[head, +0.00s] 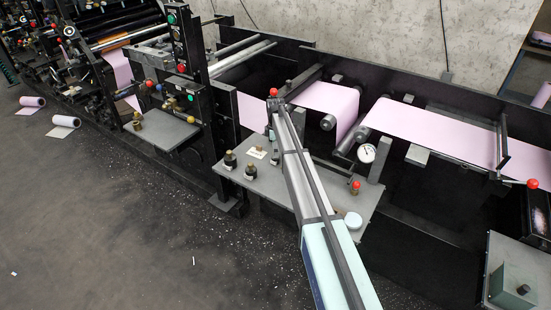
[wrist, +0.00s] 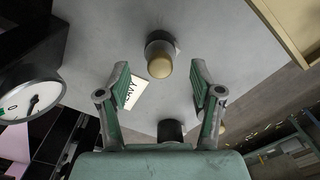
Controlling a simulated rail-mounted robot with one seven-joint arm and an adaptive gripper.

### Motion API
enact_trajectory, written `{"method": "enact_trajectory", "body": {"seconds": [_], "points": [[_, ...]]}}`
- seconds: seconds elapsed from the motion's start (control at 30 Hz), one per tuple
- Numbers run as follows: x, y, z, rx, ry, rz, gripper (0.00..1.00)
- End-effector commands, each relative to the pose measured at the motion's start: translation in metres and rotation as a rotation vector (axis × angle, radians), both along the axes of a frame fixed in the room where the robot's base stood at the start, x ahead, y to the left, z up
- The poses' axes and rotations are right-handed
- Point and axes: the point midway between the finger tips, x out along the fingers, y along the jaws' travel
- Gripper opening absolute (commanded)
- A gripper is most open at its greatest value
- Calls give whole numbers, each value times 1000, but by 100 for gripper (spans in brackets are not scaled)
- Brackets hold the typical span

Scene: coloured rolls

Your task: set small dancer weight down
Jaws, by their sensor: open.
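My gripper (wrist: 162,82) is open in the wrist view, its two green-padded fingers spread apart. A dark weight with a brass top (wrist: 160,58) stands upright on the grey shelf (wrist: 110,30), between the fingertips' lines and a little beyond them, with a visible gap on each side. A second dark weight (wrist: 172,130) shows nearer the palm, partly hidden by the gripper body. I cannot tell which one is the small dancer weight. The gripper is not clear there.
A lettered card (wrist: 135,92) lies beside the left finger. A dial gauge (head: 367,153) stands behind the shelf. Pink web (head: 330,98) runs behind.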

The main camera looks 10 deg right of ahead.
Motion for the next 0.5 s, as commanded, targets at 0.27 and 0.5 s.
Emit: {"method": "enact_trajectory", "body": {"seconds": [0.27,0.5], "points": [[0,0,48,0,-1,0,66],[0,0,66,0,0,0,66]]}}
